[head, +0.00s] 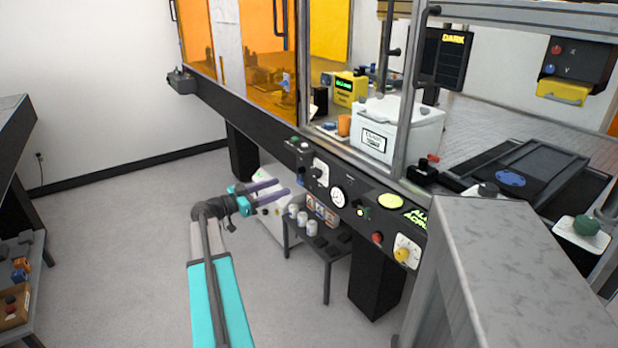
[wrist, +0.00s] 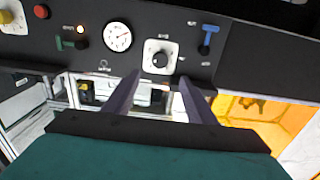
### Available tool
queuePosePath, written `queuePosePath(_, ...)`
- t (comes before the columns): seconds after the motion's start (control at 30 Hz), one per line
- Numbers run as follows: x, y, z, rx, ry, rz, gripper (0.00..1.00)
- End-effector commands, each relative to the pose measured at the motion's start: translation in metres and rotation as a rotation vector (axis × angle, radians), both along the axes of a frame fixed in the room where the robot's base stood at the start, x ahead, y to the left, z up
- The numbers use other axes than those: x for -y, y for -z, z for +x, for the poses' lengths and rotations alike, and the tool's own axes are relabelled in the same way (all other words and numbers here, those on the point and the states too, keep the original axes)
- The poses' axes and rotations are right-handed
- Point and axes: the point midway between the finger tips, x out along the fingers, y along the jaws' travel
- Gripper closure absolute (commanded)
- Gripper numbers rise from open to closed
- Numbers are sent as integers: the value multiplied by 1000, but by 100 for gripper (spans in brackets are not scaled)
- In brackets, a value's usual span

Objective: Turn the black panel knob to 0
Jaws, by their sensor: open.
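The black panel knob (wrist: 160,60) sits on a white square dial plate in the wrist view. Its pointer and scale marks are too small to read. In the head view the knob (head: 319,173) is on the dark front panel, left of the round gauge (head: 338,197). My gripper (head: 283,186) is open, its two purple fingers pointing toward the panel, short of the knob. In the wrist view my gripper (wrist: 158,78) has its fingertips just below the knob, one to each side, with nothing between them.
A blue T-shaped handle (wrist: 208,38) is right of the knob in the wrist view. A red button (head: 377,238) and a yellow knob (head: 402,253) are further right on the panel. A low table (head: 325,252) with white jars stands below.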

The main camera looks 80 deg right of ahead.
Motion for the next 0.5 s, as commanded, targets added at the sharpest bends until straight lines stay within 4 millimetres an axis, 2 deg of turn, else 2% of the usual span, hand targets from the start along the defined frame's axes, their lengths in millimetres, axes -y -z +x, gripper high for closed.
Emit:
queuePosePath(0.27, 9, 0, -9, 0, 0, 1, 49)
queuePosePath(0.5, 29, -1, -30, 0, 2, 1, 49)
